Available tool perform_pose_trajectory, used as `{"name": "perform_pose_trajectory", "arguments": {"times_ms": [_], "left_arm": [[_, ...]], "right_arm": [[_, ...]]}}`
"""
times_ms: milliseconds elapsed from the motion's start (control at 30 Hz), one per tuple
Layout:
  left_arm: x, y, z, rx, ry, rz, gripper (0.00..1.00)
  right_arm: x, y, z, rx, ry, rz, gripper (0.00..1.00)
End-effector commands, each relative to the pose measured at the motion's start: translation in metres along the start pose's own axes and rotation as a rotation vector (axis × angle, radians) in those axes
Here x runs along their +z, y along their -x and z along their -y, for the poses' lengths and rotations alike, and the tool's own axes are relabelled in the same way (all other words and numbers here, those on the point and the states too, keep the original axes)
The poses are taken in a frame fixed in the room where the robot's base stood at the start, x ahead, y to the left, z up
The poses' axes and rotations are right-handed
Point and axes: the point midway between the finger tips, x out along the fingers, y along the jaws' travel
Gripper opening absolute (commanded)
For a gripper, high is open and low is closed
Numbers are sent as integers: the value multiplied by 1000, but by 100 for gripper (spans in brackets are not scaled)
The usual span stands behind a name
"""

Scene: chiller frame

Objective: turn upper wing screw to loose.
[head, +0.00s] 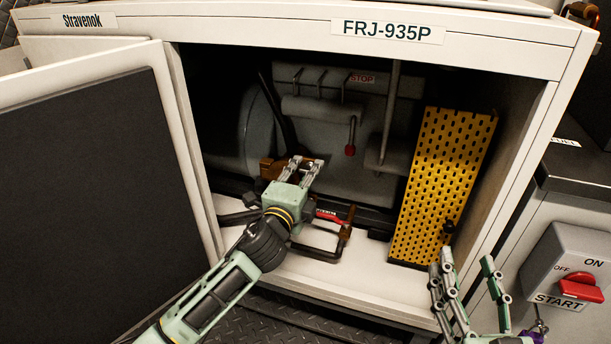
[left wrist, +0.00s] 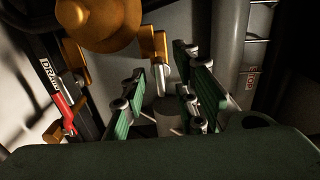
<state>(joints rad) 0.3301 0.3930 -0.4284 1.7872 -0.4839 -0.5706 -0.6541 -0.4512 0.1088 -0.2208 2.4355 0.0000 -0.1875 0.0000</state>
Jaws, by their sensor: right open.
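My left gripper (head: 304,166) is inside the cabinet, its two fingers apart. A brass-coloured part (head: 270,168) shows just beside its fingers, partly hidden by them. In the left wrist view the gripper (left wrist: 162,90) has a clear gap between its green finger pads. A rounded brass body (left wrist: 100,18) and a small flat brass wing-like piece (left wrist: 154,44) lie just beyond the fingertips; I cannot tell whether it is the upper wing screw or whether a finger touches it. My right gripper (head: 468,262) is open and empty in front of the cabinet's lower right.
A red handle (head: 329,217) is below my left gripper. A red-tipped lever (head: 350,150) hangs behind. The open door (head: 90,180) bounds the left. A switch box (head: 565,265) stands right.

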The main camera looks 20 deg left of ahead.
Motion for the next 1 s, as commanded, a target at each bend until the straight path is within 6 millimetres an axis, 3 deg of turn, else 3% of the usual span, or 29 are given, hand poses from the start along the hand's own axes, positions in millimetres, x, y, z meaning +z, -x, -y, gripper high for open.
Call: {"name": "perform_pose_trajectory", "arguments": {"times_ms": [200, 533, 1000], "left_arm": [[0, 0, 0, 0, 0, 0, 27], [0, 0, 0, 0, 0, 0, 0], [0, 0, 0, 1, 33, 1, 0]], "right_arm": [[-1, 0, 0, 0, 0, -2, 50], [0, 0, 0, 0, 0, -1, 50], [6, 0, -1, 2, 0, 40, 50]]}}
